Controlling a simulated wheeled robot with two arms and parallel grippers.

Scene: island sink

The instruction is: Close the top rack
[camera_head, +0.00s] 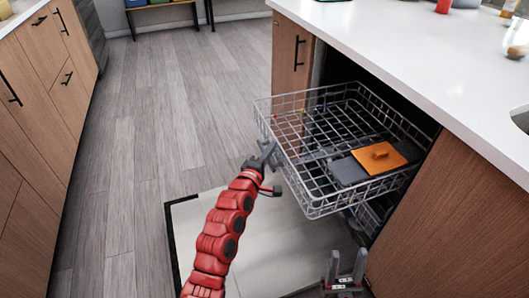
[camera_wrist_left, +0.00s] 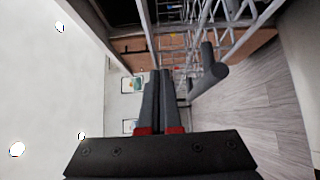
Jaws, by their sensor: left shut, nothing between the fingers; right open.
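The top rack (camera_head: 290,108) is a grey wire basket. It is pulled out of the dishwasher in the island, over the lowered door (camera_head: 285,248). It holds a dark grey item (camera_head: 347,171) and an orange square piece (camera_head: 383,157) with a knob. My left gripper (camera_head: 268,152) is at the rack's outer left side, close to its wires; I cannot tell if it touches. In the left wrist view its fingers (camera_wrist_left: 159,80) are together and empty, with rack wires (camera_wrist_left: 225,22) beyond. My right gripper (camera_head: 345,268) is open and empty, low at the bottom, below the rack.
The white countertop (camera_head: 420,50) of the island overhangs the dishwasher opening. A wood cabinet panel (camera_head: 455,225) is right of the rack. Wooden drawers (camera_head: 45,110) line the left. The wood floor (camera_head: 165,110) between is clear. Part of a lower rack (camera_head: 372,213) shows beneath.

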